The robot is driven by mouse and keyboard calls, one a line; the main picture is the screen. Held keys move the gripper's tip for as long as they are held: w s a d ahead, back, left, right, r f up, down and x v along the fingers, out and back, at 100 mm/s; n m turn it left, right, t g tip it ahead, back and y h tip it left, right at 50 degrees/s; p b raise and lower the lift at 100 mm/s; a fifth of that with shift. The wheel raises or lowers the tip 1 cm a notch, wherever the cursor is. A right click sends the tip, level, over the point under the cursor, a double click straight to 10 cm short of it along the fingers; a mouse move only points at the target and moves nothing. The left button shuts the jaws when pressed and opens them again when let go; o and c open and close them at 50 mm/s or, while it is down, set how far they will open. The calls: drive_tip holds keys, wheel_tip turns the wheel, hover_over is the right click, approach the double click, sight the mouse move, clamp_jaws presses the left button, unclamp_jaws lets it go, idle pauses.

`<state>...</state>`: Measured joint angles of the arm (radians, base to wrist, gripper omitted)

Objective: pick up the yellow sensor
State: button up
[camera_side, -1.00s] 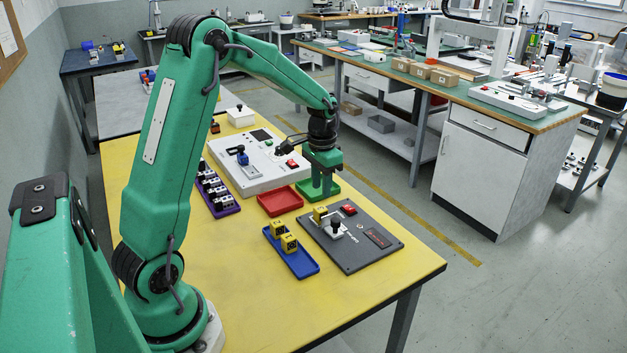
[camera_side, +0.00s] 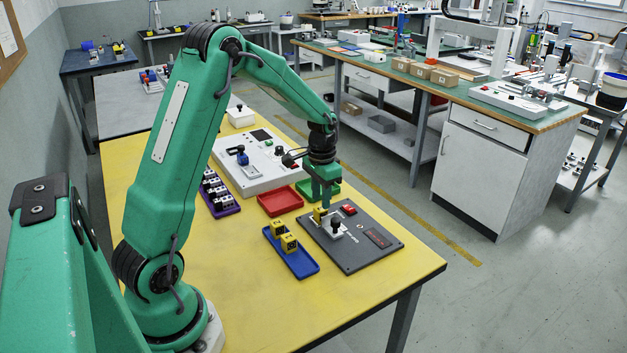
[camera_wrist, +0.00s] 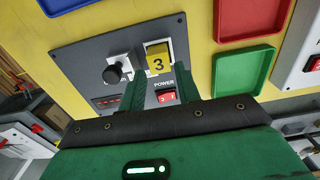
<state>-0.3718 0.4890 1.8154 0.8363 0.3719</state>
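A yellow sensor (camera_side: 319,213) stands on a grey fixture of the dark panel (camera_side: 365,256); in the wrist view the sensor (camera_wrist: 158,60) shows the number 3. My gripper (camera_side: 325,203) is right over it in the side view, and its fingers partly overlap it there. In the wrist view my gripper (camera_wrist: 160,86) has its two green fingers apart, wider than the sensor, which shows just beyond their tips. I cannot tell whether the fingers touch it. Two more yellow sensors (camera_side: 289,243) sit in the blue tray (camera_side: 304,270).
Beside the sensor stands a black knob (camera_wrist: 114,72), with a red power switch (camera_wrist: 166,97) close to the fingers. A red tray (camera_side: 280,203), a green tray (camera_side: 331,188), a purple tray (camera_side: 226,211) and a white control panel (camera_side: 255,181) lie behind. The front yellow table is clear.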

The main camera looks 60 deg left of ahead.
sight(321, 209)
drive_tip(key=shift+f, duration=2.35)
drive_tip(key=shift+c, duration=0.2)
clamp_jaws()
drive_tip(key=shift+r, duration=0.15)
drive_tip(key=shift+r, duration=0.45)
wheel_tip(321, 209, up, 3)
drive_tip(key=shift+d+r, duration=0.1)
drive_tip(key=shift+r, duration=0.05)
drive_tip(key=s+d+r, duration=0.2)
drive_tip(key=d+r, duration=0.4)
drive_tip(key=d, duration=0.5)
drive_tip(key=shift+d+r, duration=0.2)
drive_tip(key=shift+r, duration=0.1)
